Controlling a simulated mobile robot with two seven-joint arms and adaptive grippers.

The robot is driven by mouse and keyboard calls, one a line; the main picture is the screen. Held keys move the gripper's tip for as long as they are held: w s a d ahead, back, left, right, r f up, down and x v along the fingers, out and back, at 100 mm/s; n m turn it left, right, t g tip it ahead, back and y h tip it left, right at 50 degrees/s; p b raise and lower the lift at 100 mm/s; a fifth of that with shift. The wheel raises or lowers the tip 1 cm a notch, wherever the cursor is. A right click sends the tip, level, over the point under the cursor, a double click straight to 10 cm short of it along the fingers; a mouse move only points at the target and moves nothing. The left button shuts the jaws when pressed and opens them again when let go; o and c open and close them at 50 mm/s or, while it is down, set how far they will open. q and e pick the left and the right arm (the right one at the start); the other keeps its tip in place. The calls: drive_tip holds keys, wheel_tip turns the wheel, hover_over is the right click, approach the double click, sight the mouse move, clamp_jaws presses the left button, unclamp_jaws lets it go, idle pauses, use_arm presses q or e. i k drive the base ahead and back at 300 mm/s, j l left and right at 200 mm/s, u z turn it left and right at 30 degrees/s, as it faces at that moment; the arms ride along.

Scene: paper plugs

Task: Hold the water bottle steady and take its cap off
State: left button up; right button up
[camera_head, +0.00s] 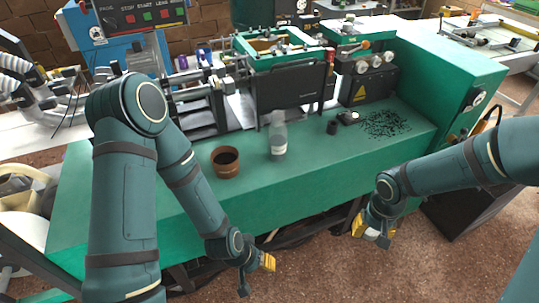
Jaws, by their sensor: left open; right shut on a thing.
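The water bottle (278,140), clear with a pale label, stands upright on the green bench, right of a brown cup. Its top is too small to tell whether a cap is on it. My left gripper (258,272) has yellow fingertips and is open and empty, in front of and below the bench's front edge, apart from the bottle. My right gripper (372,230) is in front of the bench at the right, well away from the bottle. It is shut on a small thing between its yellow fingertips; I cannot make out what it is.
The brown cup (226,161) stands left of the bottle. A black cylinder (332,127), a small white-topped item (348,117) and scattered black bits (386,124) lie to the right. Machinery (290,82) stands close behind. The green bench front (320,165) is clear.

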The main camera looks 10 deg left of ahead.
sight(277, 128)
drive_tip(key=i+l, duration=0.15)
drive_tip(key=l, duration=0.15)
drive_tip(key=i+l, duration=0.2)
drive_tip(key=i+l+u, duration=0.1)
drive_tip(key=l+u, duration=0.25)
drive_tip(key=i+l+u, duration=0.1)
drive_tip(key=u, duration=0.25)
drive_tip(key=i+u, duration=0.15)
drive_tip(key=u, duration=0.75)
drive_tip(key=i, duration=0.3)
